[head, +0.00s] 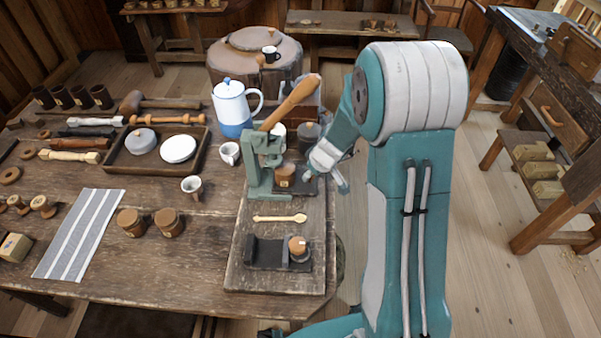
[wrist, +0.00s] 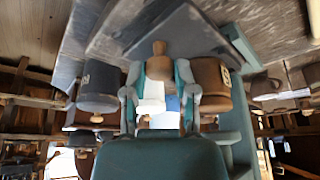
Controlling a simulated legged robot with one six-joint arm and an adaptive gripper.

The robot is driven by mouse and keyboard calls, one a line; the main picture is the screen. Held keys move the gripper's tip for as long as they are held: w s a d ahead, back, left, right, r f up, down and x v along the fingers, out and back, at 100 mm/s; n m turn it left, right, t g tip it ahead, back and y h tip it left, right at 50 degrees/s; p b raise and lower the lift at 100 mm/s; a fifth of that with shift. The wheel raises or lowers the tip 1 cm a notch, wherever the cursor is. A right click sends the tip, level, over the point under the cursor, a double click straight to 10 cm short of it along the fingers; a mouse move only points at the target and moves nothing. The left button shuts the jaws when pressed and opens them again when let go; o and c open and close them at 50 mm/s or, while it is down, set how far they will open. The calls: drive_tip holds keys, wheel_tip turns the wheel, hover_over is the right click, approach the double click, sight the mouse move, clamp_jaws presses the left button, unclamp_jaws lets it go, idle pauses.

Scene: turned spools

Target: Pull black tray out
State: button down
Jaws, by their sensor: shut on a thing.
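The black tray (head: 309,187) lies in the base of the green lever press (head: 256,165), and its right end sticks out. A brown wooden canister (head: 285,175) stands on it under the press. In the wrist view the dark tray (wrist: 172,35) has a small wooden knob (wrist: 159,62) at its near edge. My gripper (head: 314,172) is at the tray's right end. In the wrist view my gripper (wrist: 159,78) has its fingers on both sides of the knob, shut on it. The head view hides the knob.
A dark grey canister (head: 309,134) stands close behind my gripper. A wooden spoon (head: 280,218) and a black stand (head: 266,253) are on the board in front of the press. A white and blue jug (head: 231,108) is left of the press. Open floor lies right of the table.

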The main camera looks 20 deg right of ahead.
drive_tip(key=d, duration=0.2)
drive_tip(key=s+d, duration=0.1)
drive_tip(key=d, duration=0.1)
drive_tip(key=s+d, duration=0.1)
drive_tip(key=shift+d+f, duration=0.1)
drive_tip(key=shift+d, duration=0.3)
drive_tip(key=shift+c, duration=2.1)
unclamp_jaws()
drive_tip(key=shift+w+a, duration=0.1)
drive_tip(key=v, duration=1.2)
